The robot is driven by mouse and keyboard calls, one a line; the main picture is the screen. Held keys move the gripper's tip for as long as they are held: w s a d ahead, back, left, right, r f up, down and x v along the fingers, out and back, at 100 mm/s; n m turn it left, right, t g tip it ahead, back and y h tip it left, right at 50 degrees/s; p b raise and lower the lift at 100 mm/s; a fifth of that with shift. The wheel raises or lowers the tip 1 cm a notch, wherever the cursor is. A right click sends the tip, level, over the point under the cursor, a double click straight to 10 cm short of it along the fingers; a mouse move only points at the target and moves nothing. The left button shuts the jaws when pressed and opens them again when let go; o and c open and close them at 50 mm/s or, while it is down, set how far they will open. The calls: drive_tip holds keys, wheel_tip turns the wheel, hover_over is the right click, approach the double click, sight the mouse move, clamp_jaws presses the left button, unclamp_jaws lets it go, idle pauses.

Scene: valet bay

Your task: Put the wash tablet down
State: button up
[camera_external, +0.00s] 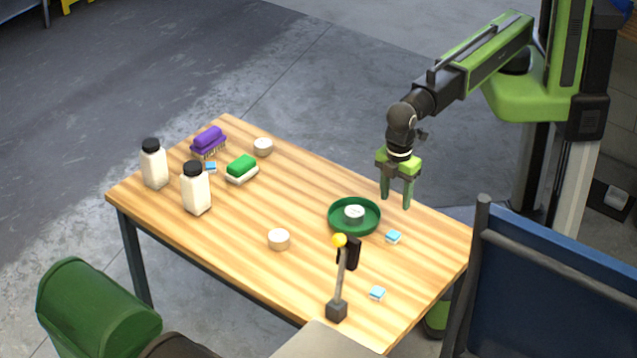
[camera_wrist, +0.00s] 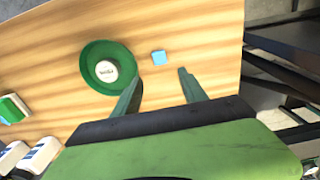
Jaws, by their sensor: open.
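A small blue-and-white wash tablet (camera_external: 393,237) lies on the table just right of the green dish. It also shows in the wrist view (camera_wrist: 158,57), just beyond the gap between my fingertips. A similar tablet (camera_external: 377,293) lies near the table's right front, and another (camera_external: 210,167) lies at the far left by the purple brush. My gripper (camera_external: 396,200) is open and empty, pointing down above the table's back right, close to the dish. In the wrist view both fingers of my gripper (camera_wrist: 157,76) stand apart with nothing between them.
The round green dish (camera_external: 333,226) holds a white tin (camera_external: 354,214). Two white bottles (camera_external: 196,188), a green-topped brush (camera_external: 241,168), a purple brush (camera_external: 208,141) and tins (camera_external: 279,239) stand to the left. A small post with a yellow ball (camera_external: 339,240) stands near the front.

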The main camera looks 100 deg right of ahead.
drive_tip(key=w+d+m, duration=0.2)
drive_tip(key=w+d, duration=0.2)
drive_tip(key=d, duration=0.7)
drive_tip(key=w+d+m, duration=0.2)
drive_tip(key=w+d, duration=0.2)
drive_tip(key=d, duration=0.7)
drive_tip(key=d+m, duration=0.5)
drive_tip(key=d, duration=1.7)
drive_tip(key=shift+s, duration=0.25)
drive_tip(key=shift+o, duration=0.8)
drive_tip(key=shift+d, duration=0.15)
drive_tip(key=shift+o, duration=0.4)
